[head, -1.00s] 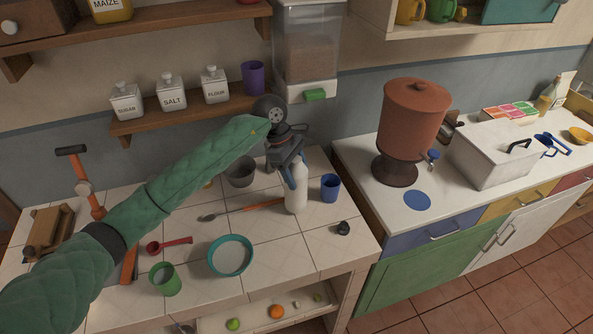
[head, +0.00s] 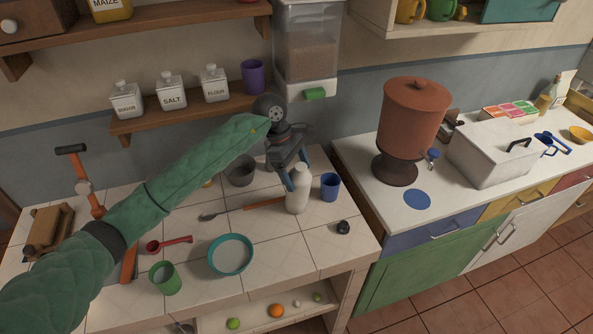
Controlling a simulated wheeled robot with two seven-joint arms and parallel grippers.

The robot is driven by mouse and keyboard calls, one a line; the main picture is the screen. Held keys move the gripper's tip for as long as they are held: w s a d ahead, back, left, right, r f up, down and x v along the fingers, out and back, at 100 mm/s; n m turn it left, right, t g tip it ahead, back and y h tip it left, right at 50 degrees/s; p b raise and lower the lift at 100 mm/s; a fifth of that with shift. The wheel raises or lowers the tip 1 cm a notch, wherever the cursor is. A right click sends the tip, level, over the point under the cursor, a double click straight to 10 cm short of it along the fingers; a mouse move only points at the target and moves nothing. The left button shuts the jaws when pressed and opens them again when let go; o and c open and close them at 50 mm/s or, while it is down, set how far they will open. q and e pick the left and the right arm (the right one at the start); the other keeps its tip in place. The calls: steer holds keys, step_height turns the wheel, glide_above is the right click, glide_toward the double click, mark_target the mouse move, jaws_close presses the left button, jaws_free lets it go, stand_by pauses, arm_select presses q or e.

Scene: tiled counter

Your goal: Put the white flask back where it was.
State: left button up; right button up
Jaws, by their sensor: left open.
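The white flask (head: 299,193) stands upright on the tiled counter (head: 285,251), just left of a blue cup (head: 329,186). My left gripper (head: 294,179) points down from behind the flask, close to its upper part. Its blue-tipped fingers are open, and the flask's neck and shoulder show in front of them. Whether a finger still touches the flask cannot be told. My right gripper is not in view.
A teal bowl (head: 231,255), a green cup (head: 165,279) and a red scoop (head: 169,244) are on the counter's front left. A grey bowl (head: 241,172) and an orange-handled spoon (head: 262,204) lie left of the flask. A small black object (head: 343,227) sits near the right edge.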

arm_select(q)
steer(key=v, duration=0.4)
steer(key=shift+w+a+r, duration=0.1)
steer(key=shift+r, duration=0.2)
steer(key=v, duration=0.7)
steer(key=shift+b, duration=0.35)
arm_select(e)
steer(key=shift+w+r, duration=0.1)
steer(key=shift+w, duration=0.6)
arm_select(q)
steer(key=shift+a+r, duration=0.1)
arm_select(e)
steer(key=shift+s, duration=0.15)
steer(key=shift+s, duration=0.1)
